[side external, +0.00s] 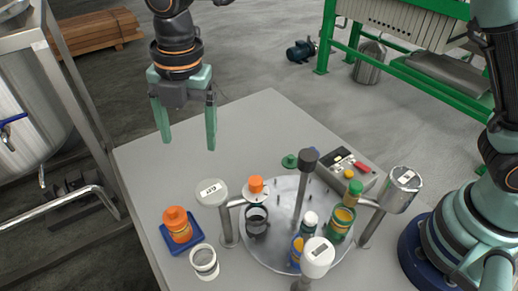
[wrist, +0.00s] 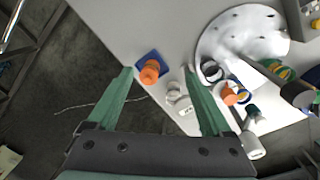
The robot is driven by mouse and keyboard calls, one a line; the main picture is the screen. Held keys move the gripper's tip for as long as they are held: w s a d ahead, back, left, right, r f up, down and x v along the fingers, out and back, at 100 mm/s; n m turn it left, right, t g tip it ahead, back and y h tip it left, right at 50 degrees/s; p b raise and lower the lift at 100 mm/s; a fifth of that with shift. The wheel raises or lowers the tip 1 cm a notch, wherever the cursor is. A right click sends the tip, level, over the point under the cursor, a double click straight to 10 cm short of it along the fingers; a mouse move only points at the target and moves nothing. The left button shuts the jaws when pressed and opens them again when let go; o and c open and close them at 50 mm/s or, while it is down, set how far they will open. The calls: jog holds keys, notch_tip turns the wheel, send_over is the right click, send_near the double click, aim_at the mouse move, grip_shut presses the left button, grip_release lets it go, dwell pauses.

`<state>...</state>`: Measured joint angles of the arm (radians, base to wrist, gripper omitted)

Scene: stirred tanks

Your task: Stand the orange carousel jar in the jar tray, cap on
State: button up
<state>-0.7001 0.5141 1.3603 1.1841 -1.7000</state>
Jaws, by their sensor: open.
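The orange jar (side external: 178,227) stands upright in the small blue jar tray (side external: 196,237) at the table's front left, with an orange cap (side external: 175,214) on top. In the wrist view, the orange jar (wrist: 149,73) and blue tray (wrist: 157,55) show between my fingers in the picture. My gripper (side external: 186,144) is open and empty, high above the table and clear of the jar. Its two green fingers also frame the wrist view (wrist: 159,72).
The round carousel (side external: 275,257) holds a green-capped jar (side external: 341,220), a white-capped jar (side external: 300,243) and a dark container (side external: 256,222). Posts with round heads ring the carousel. A pale open cup (side external: 204,262) stands beside the tray.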

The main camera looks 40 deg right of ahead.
jog(key=s+d+r+m+t, duration=0.1)
jog(key=d+r+m, duration=0.3)
jog(key=d+m, duration=0.4)
jog(key=d+r+m+t, duration=0.1)
jog(key=d+r+m, duration=0.2)
jog(key=d+m, duration=0.55)
jog(key=s+d+f+m+t, duration=0.1)
jog(key=s+d+m, duration=0.3)
jog(key=d, duration=0.4)
jog(key=s+d+m+t, duration=0.1)
jog(key=s+d+m, duration=0.3)
jog(key=d+m, duration=0.3)
jog(key=shift+s+d+f+t+h, duration=0.3)
jog(key=shift+s+d+f+t, duration=0.05)
jog(key=shift+s+d+t, duration=0.05)
